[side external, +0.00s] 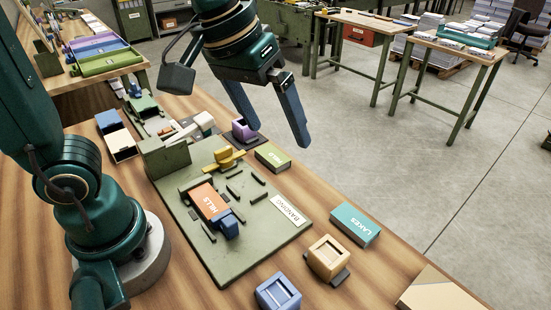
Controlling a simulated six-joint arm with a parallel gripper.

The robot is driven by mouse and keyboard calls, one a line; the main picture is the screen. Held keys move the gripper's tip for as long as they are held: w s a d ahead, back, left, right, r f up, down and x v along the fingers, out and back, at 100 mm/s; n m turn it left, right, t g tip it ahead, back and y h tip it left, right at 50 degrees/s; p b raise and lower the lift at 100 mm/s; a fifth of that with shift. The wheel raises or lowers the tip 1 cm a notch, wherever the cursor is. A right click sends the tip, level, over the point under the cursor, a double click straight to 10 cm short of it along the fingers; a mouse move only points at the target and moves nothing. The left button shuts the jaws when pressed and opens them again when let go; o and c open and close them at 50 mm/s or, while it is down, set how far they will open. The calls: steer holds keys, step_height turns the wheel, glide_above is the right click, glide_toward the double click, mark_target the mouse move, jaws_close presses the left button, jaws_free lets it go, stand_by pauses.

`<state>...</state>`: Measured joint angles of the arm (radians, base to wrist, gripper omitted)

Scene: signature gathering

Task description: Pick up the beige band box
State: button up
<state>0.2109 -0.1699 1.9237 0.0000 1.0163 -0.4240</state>
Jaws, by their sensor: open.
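The beige band box (328,258) is a small tan cube with a recessed opening in its top. It stands on the wooden table near the front, right of the green banding board (214,258), with a dark flat piece beside its base. My gripper (279,134) is open and empty, its two blue-grey fingers apart and pointing down. It hangs above the table's far side, well behind and above the beige box. Nothing hides the beige box's top.
A blue box (278,294) stands close in front of the beige box, and the teal LAKES block (355,224) lies behind it. The board carries an orange block (210,202) and a yellow piece (224,159). A purple box (243,131) and a green block (272,158) lie beyond.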

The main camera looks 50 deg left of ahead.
mark_target(329, 251)
steer(key=d+f+g, duration=0.1)
steer(key=d+f, duration=0.3)
steer(key=d+f+m+g, duration=0.1)
steer(key=d+f, duration=0.3)
steer(key=f, duration=0.1)
steer(key=w+d+f+m+g, duration=0.1)
steer(key=d+f+g, duration=0.1)
steer(key=d+f, duration=0.2)
steer(key=shift+d+f+y, duration=0.1)
steer(key=shift+f+y, duration=0.25)
steer(key=shift+y, duration=0.05)
steer(key=shift+w+f, duration=0.1)
steer(key=shift+f, duration=2.15)
steer(key=c, duration=1.5)
steer(key=shift+r, duration=0.15)
